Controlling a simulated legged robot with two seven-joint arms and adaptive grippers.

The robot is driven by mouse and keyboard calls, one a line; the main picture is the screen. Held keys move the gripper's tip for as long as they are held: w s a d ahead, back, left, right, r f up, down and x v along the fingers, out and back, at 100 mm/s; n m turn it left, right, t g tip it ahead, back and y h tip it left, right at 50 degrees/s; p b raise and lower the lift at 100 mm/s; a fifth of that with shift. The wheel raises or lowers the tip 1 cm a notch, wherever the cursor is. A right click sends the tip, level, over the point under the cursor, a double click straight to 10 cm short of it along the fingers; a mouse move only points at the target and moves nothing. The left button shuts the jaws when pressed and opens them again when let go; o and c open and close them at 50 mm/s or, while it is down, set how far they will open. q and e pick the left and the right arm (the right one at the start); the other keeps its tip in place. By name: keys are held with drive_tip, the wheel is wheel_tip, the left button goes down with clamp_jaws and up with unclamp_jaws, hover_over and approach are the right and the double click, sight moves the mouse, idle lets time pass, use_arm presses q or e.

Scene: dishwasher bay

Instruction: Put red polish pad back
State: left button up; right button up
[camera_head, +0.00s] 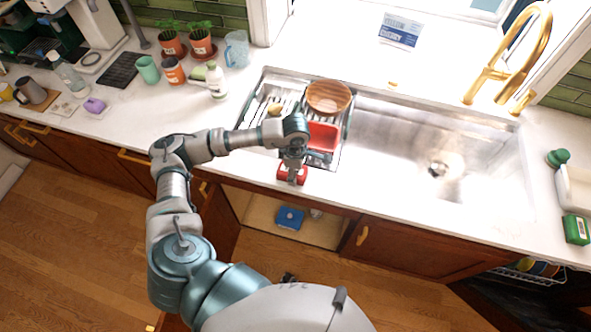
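A small red pad (292,175) is at the front edge of the white counter, just in front of the sink. My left gripper (292,168) is directly over it, pointing down, with its fingertips at the pad. The gripper hides the pad's middle, and I cannot tell whether the fingers are closed on it or whether it rests on the counter. A red open holder (323,135) sits in the left part of the sink, just behind the gripper. My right gripper is not in view.
A wooden bowl (329,96) sits on the rack behind the red holder. The sink's right basin (420,140) is empty. A white bottle (215,80) and cups stand on the counter at left. Below, an open cabinet holds a blue box (290,217).

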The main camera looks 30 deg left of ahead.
use_arm(q)
drive_tip(key=shift+d+f, duration=0.1)
drive_tip(key=o, duration=1.1)
wheel_tip(320, 180, up, 12)
drive_tip(key=shift+b, duration=0.45)
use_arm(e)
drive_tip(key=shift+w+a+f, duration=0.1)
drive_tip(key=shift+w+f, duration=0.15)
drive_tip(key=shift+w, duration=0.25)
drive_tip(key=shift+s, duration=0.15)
